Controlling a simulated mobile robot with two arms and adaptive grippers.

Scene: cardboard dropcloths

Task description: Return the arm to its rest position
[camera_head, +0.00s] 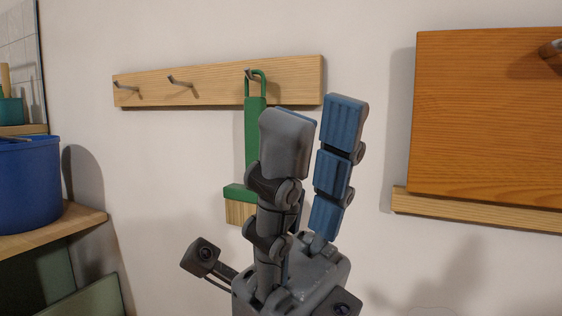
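My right gripper (316,128) rises from the bottom middle with its fingers pointing up. Its blue-padded fingers stand apart with a gap between them, and nothing shows in the gap. A green brush (254,122) with pale bristles hangs by its loop from a hook on the wooden rail (215,82). The gripper overlaps the right side of the brush in the picture and hides part of it. I see no contact between them. My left gripper is not in view.
Two more hooks on the rail, to the left, are bare. A blue bucket (28,185) stands on a wooden shelf (78,220) at the left. An orange-brown wooden panel (480,120) with a pale ledge (470,208) is at the right. White wall lies between.

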